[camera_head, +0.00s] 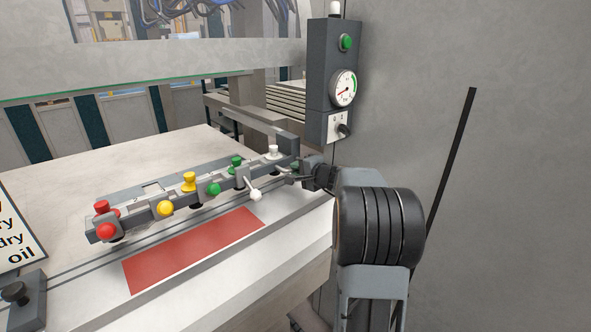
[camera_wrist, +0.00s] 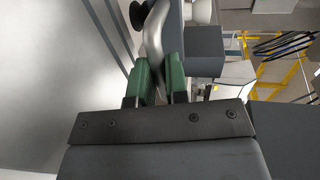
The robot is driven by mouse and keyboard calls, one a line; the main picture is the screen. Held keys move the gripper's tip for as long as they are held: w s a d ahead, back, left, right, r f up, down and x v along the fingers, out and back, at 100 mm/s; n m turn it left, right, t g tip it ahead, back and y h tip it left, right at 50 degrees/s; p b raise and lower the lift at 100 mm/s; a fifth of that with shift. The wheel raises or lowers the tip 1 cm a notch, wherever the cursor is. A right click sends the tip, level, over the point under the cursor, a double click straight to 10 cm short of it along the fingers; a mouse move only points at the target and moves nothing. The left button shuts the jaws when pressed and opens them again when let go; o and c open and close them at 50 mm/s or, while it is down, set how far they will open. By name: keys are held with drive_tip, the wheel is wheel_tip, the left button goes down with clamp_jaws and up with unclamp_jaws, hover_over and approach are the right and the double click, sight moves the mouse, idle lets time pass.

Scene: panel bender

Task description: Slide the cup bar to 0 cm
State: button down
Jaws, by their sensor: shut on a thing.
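The cup bar (camera_head: 135,216) is a long grey bar lying slantwise above the pale machine table in the head view. Red, yellow, green and white knobs stand along it, with balls of the same colours on its front side. My gripper (camera_head: 287,178) is at the bar's right end, in front of it. In the wrist view the green fingers of my gripper (camera_wrist: 161,78) are shut on a curved silver handle (camera_wrist: 152,35). A grey block of the bar (camera_wrist: 204,52) shows to their right. The grip itself is partly hidden in the head view.
A red rectangle (camera_head: 195,250) marks the table in front of the bar. A control box (camera_head: 330,85) with a green button, gauge and switch stands behind my gripper. A sign (camera_head: 14,240) and a dark clamp-like block (camera_head: 24,305) are at the left. A grey wall fills the right.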

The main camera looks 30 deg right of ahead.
sight(285, 163)
drive_tip(key=w, duration=0.2)
drive_tip(key=w+a+b, duration=0.1)
drive_tip(key=w, duration=0.1)
drive_tip(key=shift+w+r, duration=0.15)
drive_tip(key=shift+w, duration=0.2)
drive_tip(key=c, duration=1.4)
unclamp_jaws()
drive_tip(key=shift+a, duration=0.1)
drive_tip(key=shift+o, duration=1.3)
drive_tip(key=shift+s+d, duration=0.2)
drive_tip(key=shift+s, duration=0.3)
drive_tip(key=b+v, duration=0.1)
drive_tip(key=v, duration=1)
drive_tip(key=shift+s+a+r, duration=0.15)
drive_tip(key=shift+s+r, duration=0.05)
drive_tip(key=shift+s, duration=0.05)
drive_tip(key=shift+v, duration=0.8)
drive_tip(key=shift+r, duration=0.1)
